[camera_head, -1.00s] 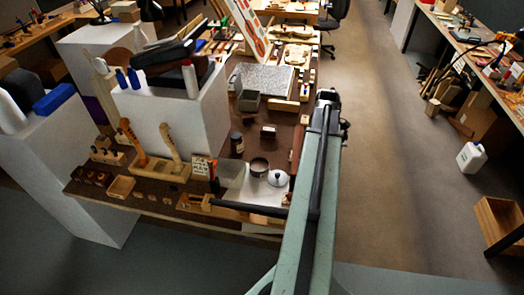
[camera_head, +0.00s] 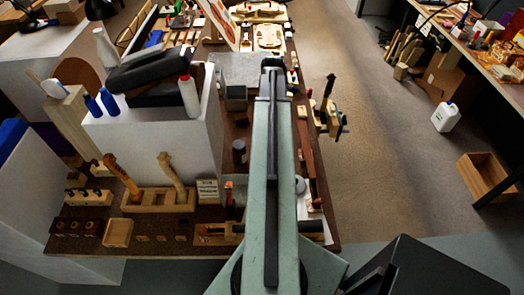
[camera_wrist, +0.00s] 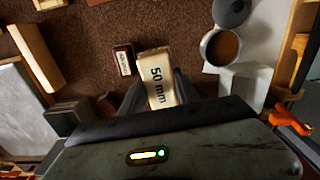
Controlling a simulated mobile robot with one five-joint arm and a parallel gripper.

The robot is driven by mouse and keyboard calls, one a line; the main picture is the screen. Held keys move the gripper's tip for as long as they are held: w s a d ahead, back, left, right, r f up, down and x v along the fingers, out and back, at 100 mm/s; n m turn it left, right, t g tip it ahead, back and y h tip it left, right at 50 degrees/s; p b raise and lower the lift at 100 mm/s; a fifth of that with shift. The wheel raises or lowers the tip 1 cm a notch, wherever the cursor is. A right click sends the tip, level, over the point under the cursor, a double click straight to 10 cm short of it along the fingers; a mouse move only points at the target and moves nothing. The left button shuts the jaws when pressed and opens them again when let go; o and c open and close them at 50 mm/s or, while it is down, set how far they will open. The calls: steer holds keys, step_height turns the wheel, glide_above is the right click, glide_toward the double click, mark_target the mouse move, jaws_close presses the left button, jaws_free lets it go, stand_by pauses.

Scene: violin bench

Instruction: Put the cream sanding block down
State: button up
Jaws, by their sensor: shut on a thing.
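The cream sanding block (camera_wrist: 157,80), marked "50 mm", is between the two fingers of my gripper (camera_wrist: 158,92) in the wrist view. The fingers are shut on its sides. Its printed face is toward the camera, and brown bench surface (camera_wrist: 85,55) shows around it. I cannot tell the gap between block and bench. In the head view my arm reaches over the bench (camera_head: 220,180), and the arm hides the gripper and block.
A small dark red labelled box (camera_wrist: 123,60) lies just left of the block. A round pot (camera_wrist: 221,47) and its lid (camera_wrist: 231,11) are to the right.

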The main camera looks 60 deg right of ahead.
steer(key=shift+w, duration=0.1)
steer(key=shift+m, duration=0.5)
steer(key=f+b, duration=0.5)
steer(key=s+a+f+b, duration=0.1)
steer(key=f+b, duration=0.4)
steer(key=a+f+b, duration=0.1)
steer(key=f+b, duration=0.4)
steer(key=shift+s+f, duration=0.2)
steer(key=shift+s, duration=0.1)
steer(key=shift+r, duration=0.25)
steer(key=shift+f, duration=0.1)
steer(key=o, duration=0.8)
steer(key=shift+f, duration=0.1)
steer(key=shift+c, duration=0.2)
steer(key=o, duration=0.4)
